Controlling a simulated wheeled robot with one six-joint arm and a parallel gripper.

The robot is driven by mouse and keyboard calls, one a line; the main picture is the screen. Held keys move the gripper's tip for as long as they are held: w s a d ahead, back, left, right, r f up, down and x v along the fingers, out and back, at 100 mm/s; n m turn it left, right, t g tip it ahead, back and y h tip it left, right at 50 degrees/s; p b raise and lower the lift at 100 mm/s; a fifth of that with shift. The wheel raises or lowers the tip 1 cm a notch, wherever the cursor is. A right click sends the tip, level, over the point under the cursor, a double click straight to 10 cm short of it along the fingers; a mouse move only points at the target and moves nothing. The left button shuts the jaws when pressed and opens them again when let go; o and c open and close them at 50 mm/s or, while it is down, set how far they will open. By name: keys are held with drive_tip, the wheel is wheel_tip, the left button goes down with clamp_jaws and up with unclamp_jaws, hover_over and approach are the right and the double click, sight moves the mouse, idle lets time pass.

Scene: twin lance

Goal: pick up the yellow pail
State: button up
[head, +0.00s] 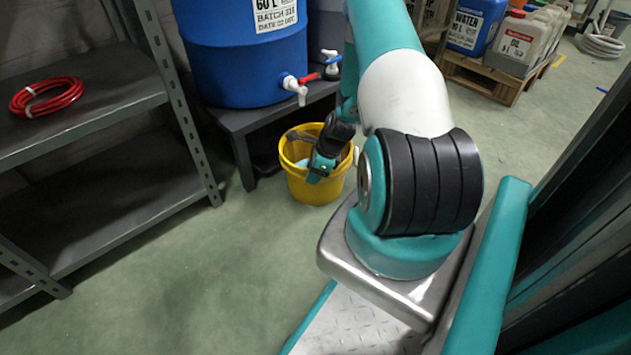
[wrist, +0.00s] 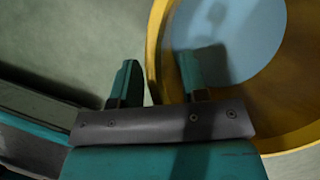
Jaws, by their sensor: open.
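The yellow pail (head: 305,193) stands upright on the floor beside the low dark stand, with light blue contents inside. My gripper (head: 318,172) is at the pail's opening in the head view, partly covering its rim. In the wrist view my gripper (wrist: 158,78) is open, and the pail's wall (wrist: 155,42) passes between its two fingers. The left finger is outside the pail and the right finger is over its inside. I cannot tell how far down the fingers reach. The pail's handle is not clearly seen.
A grey shelf (head: 100,115) with a red hose coil (head: 46,97) is at left. Jugs on a pallet (head: 487,80) are at back right. Floor (head: 200,270) in front is clear.

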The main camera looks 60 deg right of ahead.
clamp_jaws()
idle(1.2)
